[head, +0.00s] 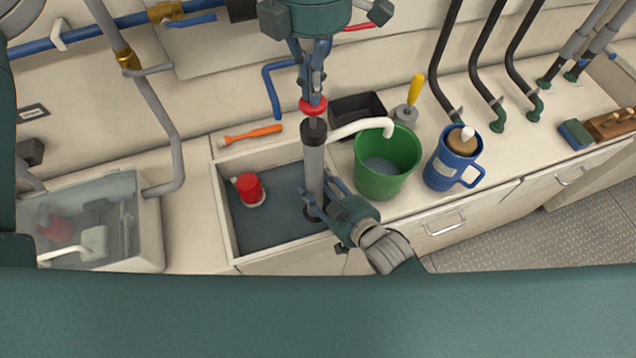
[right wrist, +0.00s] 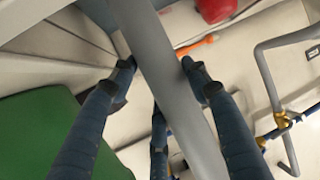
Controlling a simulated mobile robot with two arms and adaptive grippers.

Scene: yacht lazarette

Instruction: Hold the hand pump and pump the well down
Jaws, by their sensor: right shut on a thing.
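The hand pump (head: 314,165) stands upright in the well, a grey barrel with a black collar. Its foot is in the dark bottom of the well (head: 228,215). Its white spout (head: 350,128) ends over the green bucket (head: 402,180), which holds some greyish liquid. My left gripper (head: 313,103) comes down from above with its fingers closed at the red pump handle (head: 313,107), low over the collar. My right gripper (head: 325,200) is shut around the lower barrel. The barrel (right wrist: 175,80) runs between its fingers in the right wrist view.
A red-capped fitting (head: 249,188) sits in the well. A blue mug (head: 453,165), black tray (head: 357,112), yellow-handled tool (head: 412,95) and orange-handled tool (head: 252,134) are around it. A clear box (head: 90,220) is left. Black hoses (head: 480,80) rise at right.

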